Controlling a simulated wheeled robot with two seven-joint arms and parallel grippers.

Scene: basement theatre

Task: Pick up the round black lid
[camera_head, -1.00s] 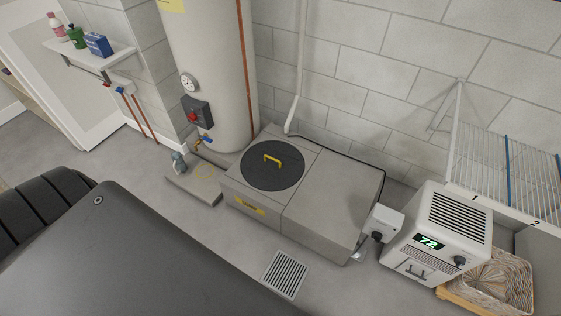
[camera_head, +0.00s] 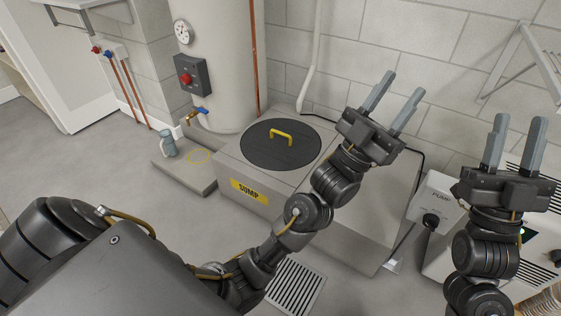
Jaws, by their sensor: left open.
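The round black lid (camera_head: 262,148) lies flat on top of the grey sump box (camera_head: 232,160). It has a yellow arched handle (camera_head: 283,130) across its middle. My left gripper (camera_head: 403,84) is open and empty, in the air to the right of the lid, with its fingers pointing up and away. My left forearm crosses in front of the box's right part. My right gripper (camera_head: 521,121) is open and empty, farther right, with its fingers pointing up. The whole lid and its handle show clear of both arms.
A water heater (camera_head: 218,90) and a copper pipe (camera_head: 254,55) stand behind the box. A small blue-grey jug (camera_head: 168,143) sits on a low slab (camera_head: 180,177) to the left. A white pump unit (camera_head: 432,200) is at the right. A floor grate (camera_head: 297,288) lies in front.

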